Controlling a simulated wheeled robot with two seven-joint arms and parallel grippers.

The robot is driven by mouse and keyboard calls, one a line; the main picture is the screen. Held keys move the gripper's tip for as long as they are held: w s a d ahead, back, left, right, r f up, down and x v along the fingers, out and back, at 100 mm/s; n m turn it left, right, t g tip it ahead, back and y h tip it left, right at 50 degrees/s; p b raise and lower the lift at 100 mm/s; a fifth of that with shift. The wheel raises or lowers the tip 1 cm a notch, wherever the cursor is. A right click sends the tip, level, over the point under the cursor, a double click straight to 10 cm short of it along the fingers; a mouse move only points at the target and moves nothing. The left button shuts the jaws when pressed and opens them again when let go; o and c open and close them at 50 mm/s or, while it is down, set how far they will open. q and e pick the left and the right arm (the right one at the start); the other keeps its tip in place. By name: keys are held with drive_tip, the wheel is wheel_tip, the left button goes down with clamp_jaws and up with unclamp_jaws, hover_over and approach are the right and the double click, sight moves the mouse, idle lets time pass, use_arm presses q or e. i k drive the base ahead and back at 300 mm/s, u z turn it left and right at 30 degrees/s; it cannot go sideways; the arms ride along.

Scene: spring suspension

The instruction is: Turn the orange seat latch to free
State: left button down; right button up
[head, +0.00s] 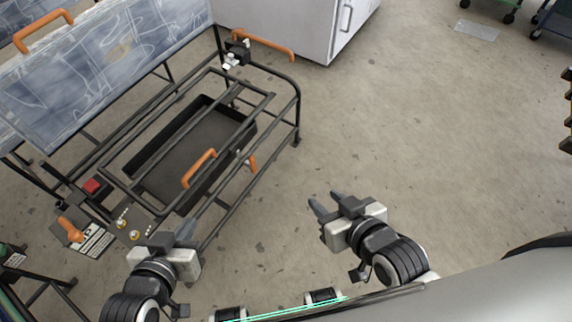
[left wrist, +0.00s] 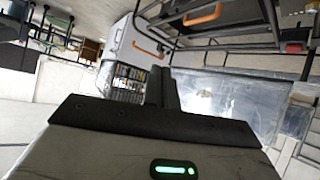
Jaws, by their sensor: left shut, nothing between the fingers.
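Several orange parts are on a black tubular frame (head: 297,108) in the head view, and I cannot tell for sure which is the seat latch. An orange lever (head: 70,230) sits at the lower left beside a label plate. My left gripper (head: 187,230) is shut and empty, between the lever and the near rail, apart from both orange parts. Its closed fingers (left wrist: 162,88) show in the left wrist view. My right gripper (head: 326,203) is open and empty over the floor.
A black tray (head: 190,150) sits inside the frame. A scuffed panel (head: 110,60) rises behind it, and an orange bar (head: 265,45) is at the far end. A white cabinet (head: 300,22) stands behind. The floor (head: 430,130) to the right is clear.

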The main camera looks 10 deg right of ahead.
sight(251, 163)
drive_tip(key=z, duration=0.25)
drive_tip(key=i, duration=0.5)
drive_tip(key=u, duration=0.3)
drive_tip(key=k, duration=0.35)
drive_tip(key=u, duration=1.3)
drive_tip(key=i, duration=0.55)
drive_tip(key=z, duration=0.85)
